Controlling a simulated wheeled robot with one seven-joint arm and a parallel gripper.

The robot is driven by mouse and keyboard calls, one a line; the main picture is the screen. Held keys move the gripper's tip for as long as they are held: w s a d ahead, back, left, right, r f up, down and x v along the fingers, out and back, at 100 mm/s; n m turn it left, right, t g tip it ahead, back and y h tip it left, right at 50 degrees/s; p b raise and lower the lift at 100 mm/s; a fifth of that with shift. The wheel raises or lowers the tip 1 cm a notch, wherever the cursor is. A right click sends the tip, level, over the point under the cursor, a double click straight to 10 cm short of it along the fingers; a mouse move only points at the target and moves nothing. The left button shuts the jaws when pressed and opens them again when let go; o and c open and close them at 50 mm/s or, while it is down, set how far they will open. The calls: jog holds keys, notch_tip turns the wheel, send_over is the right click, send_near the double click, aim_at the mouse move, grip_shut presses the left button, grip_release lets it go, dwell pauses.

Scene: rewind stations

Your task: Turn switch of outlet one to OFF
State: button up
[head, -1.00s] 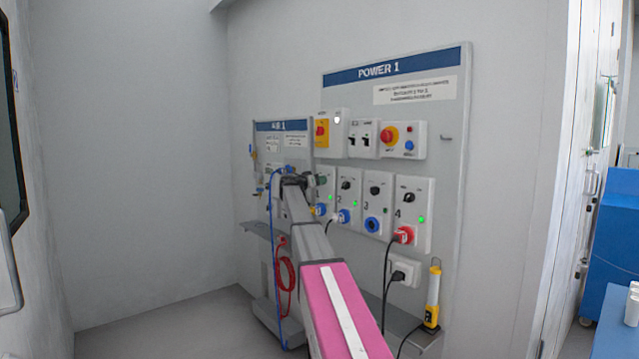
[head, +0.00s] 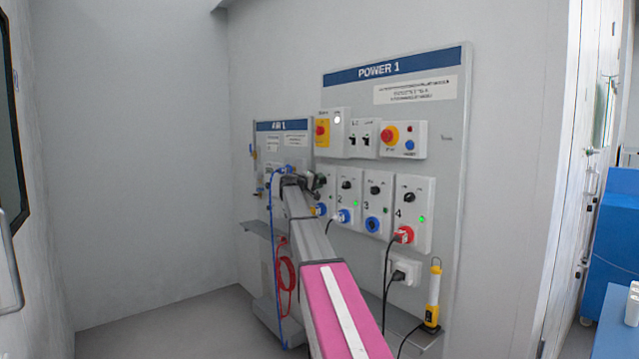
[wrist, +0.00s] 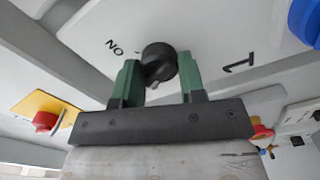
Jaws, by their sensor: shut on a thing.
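In the wrist view the outlet one panel (wrist: 105,22) is white, upside down, with a "1" and an "ON" mark. Its black round switch knob (wrist: 158,58) sits between the two green fingers of my gripper (wrist: 157,74). The fingers are shut on the knob, one on each side. The pointer's exact setting is hard to read. In the head view my gripper (head: 317,182) is at the left end of the outlet row. It and the arm hide the knob and part of outlet one (head: 328,188).
Outlets two (head: 346,198), three (head: 375,203) and four (head: 413,212) stand to the right. A red plug (head: 403,235) with a black cable is in outlet four. The AIR 1 panel (head: 283,126) with a blue hose (head: 272,240) is close on the left.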

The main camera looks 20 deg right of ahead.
jog(key=shift+f+n, duration=0.1)
jog(key=shift+n, duration=1.7)
jog(key=o, duration=0.9)
jog(key=shift+a, duration=0.1)
jog(key=v, duration=1)
jog(key=shift+s+a, duration=0.15)
jog(key=shift+a, duration=0.15)
